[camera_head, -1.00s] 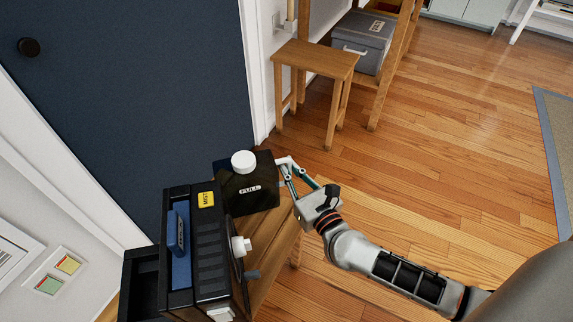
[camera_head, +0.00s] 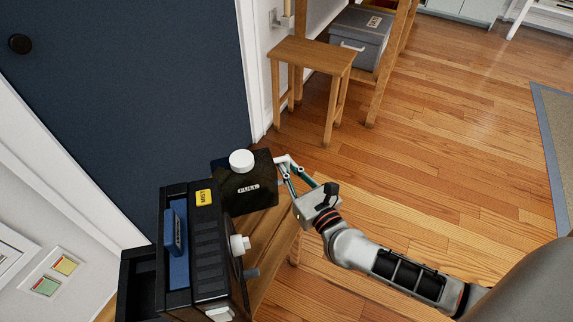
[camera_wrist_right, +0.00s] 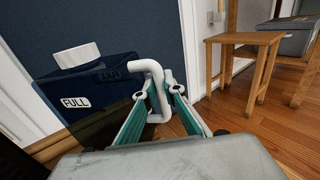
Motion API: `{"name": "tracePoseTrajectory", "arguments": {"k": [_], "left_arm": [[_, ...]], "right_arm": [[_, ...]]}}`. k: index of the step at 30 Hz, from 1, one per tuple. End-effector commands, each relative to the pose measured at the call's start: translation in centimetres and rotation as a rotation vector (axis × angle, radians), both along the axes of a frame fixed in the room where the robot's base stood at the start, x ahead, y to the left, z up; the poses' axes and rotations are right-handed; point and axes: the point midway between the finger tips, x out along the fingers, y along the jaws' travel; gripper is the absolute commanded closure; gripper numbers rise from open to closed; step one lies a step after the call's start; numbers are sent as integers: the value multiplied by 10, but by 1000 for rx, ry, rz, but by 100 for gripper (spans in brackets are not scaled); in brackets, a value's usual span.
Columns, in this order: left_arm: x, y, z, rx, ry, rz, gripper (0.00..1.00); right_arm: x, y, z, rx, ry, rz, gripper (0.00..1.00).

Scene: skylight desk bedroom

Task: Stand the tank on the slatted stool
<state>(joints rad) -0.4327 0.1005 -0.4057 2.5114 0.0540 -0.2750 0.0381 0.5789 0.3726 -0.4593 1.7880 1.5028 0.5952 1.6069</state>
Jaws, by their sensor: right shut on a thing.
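The tank (camera_head: 255,198) is a dark, see-through box with a white round cap and a FULL label. It is upright beside the black MIST machine, and I cannot tell whether it touches the wooden surface below. In the right wrist view the tank (camera_wrist_right: 100,98) shows a white bent handle. My right gripper (camera_head: 284,168) is shut on that handle, at the tank's right side; the fingers also show in the wrist view (camera_wrist_right: 157,100). The slatted stool (camera_head: 312,57) stands empty against the wall beyond the tank; it also shows in the wrist view (camera_wrist_right: 245,38). My left gripper is out of view.
The black MIST machine (camera_head: 207,245) stands close on the tank's left, on a wooden stand (camera_head: 275,255). A blue door (camera_head: 130,85) is behind. A grey lidded box (camera_head: 355,38) is beside the stool. Open wood floor (camera_head: 430,135) lies to the right.

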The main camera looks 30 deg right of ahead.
Motion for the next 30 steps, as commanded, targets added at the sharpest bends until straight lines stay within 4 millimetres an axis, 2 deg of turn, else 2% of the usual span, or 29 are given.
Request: {"name": "tracePoseTrajectory", "arguments": {"k": [24, 25, 27, 30], "left_arm": [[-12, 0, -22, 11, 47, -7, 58], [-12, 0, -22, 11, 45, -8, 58], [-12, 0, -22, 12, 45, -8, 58], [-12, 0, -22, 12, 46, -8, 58]], "right_arm": [[-1, 0, -12, 2, 3, -1, 100], [-1, 0, -12, 2, 3, -1, 86], [-1, 0, -12, 2, 3, -1, 72], [-1, 0, -12, 1, 4, 0, 72]]}}
